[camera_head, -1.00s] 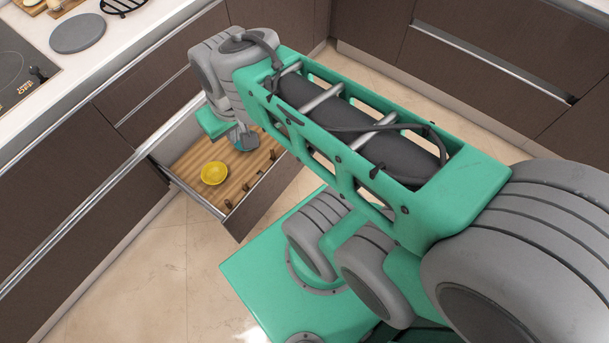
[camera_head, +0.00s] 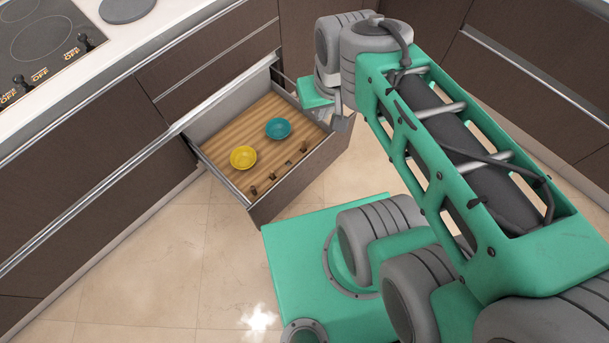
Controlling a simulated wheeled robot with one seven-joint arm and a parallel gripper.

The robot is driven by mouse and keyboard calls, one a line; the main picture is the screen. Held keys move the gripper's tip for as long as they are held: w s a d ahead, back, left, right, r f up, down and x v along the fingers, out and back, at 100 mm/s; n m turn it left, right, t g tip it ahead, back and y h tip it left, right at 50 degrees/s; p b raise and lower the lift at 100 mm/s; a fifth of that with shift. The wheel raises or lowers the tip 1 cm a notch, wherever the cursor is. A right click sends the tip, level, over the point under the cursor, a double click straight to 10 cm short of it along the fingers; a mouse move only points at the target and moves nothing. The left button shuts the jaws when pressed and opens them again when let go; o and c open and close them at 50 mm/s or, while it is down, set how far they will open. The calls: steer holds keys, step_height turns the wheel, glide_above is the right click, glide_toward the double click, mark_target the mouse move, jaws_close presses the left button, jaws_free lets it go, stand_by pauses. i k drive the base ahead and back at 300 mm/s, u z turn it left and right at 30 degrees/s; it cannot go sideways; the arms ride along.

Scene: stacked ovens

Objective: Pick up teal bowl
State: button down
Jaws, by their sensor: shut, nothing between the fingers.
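The teal bowl (camera_head: 278,128) sits upright in the open drawer (camera_head: 225,128), on its wooden bottom, behind and to the right of a yellow bowl. My gripper (camera_head: 341,123) is to the right of the teal bowl, around the drawer's right end, apart from the bowl. It is small in the view and partly hidden by my wrist; it is shut and empty.
The yellow bowl (camera_head: 243,157) lies close to the teal bowl. Several small wooden pegs (camera_head: 272,177) stand along the drawer's front side. The counter with a cooktop (camera_head: 45,50) is at the upper left. The tiled floor (camera_head: 150,255) is clear at the lower left.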

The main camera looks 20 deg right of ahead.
mark_target(277, 128)
steer(key=z, duration=2.25)
steer(key=k, duration=0.75)
steer(key=u, duration=2.1)
steer(key=i, duration=0.5)
